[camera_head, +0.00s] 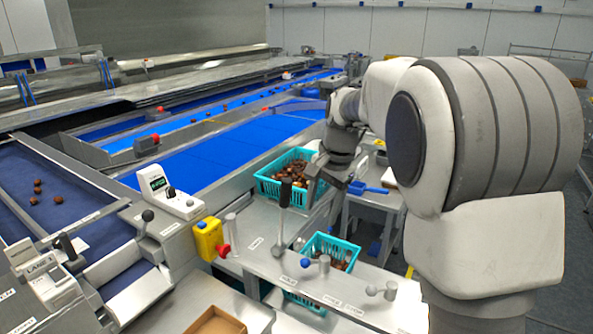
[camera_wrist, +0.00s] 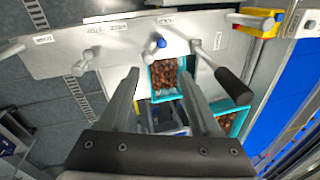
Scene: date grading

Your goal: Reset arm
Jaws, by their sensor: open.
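My gripper (camera_wrist: 162,78) is open in the wrist view, its two dark fingers apart with nothing between them. In the head view my gripper (camera_head: 328,184) hangs at the end of my bent arm, in front of a turquoise basket (camera_head: 263,186) of brown dates. A smaller turquoise basket (camera_head: 309,249) of dates stands nearer. In the wrist view a turquoise basket (camera_wrist: 151,79) of dates lies beyond the fingertips, and another basket (camera_wrist: 244,108) shows partly behind the black-handled lever. My large white and grey arm link covers the right of the head view.
A metal panel (camera_head: 250,256) carries a black-handled lever (camera_head: 285,193), a blue-knobbed lever (camera_head: 305,263) and other small levers. A yellow box with a red button (camera_head: 209,239) stands left of it. Blue conveyor belts (camera_head: 205,163) run behind. A cardboard box (camera_head: 215,322) sits at the front.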

